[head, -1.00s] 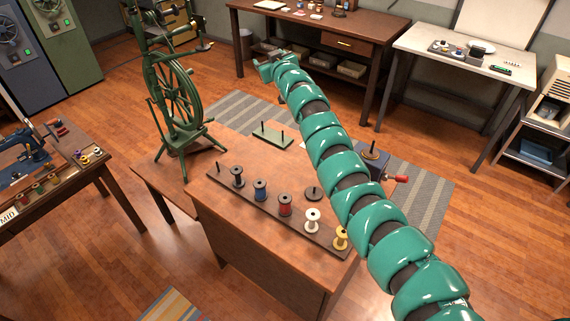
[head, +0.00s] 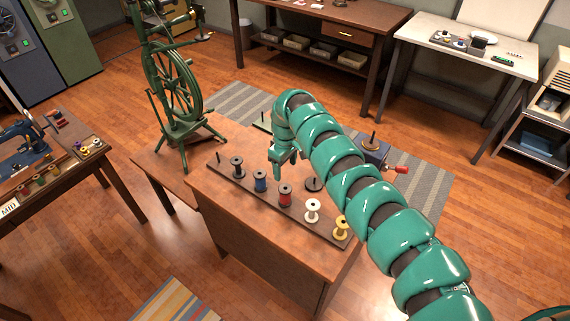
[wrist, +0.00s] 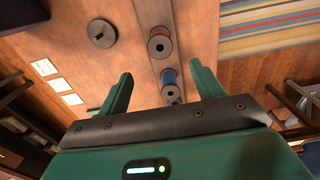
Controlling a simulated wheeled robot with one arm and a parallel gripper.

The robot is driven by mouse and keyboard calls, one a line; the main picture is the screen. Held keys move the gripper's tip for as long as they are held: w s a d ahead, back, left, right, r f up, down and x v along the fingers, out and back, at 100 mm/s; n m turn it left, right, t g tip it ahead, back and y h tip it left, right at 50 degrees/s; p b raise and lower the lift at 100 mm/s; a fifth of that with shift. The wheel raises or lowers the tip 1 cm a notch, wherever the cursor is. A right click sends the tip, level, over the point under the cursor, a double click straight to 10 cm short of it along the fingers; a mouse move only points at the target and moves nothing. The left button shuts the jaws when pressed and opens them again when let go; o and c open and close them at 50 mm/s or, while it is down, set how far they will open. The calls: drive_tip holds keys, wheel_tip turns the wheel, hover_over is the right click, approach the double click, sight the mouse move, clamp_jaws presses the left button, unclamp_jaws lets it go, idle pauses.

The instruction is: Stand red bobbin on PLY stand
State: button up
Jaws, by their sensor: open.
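The red bobbin (head: 285,195) stands upright on the long dark rack, between the blue and white bobbins. In the wrist view it (wrist: 160,45) is seen from above, beyond my fingertips. My gripper (head: 278,173) points down above the table, behind the rack; in the wrist view its two fingers (wrist: 159,80) are apart with nothing between them. I cannot read a PLY label. A round dark base with a peg (head: 313,184) sits behind the rack, and it also shows in the wrist view (wrist: 101,33).
The rack (head: 243,188) also holds black (head: 237,167), blue (head: 260,181), white (head: 312,211) and yellow (head: 341,228) bobbins. A green spinning wheel (head: 178,90) stands at the left. White cards (wrist: 61,85) lie on the table.

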sight(285, 185)
drive_tip(key=shift+f+b, duration=3.15)
drive_tip(key=shift+f, duration=2.05)
drive_tip(key=c, duration=0.7)
drive_tip(key=shift+r, duration=0.1)
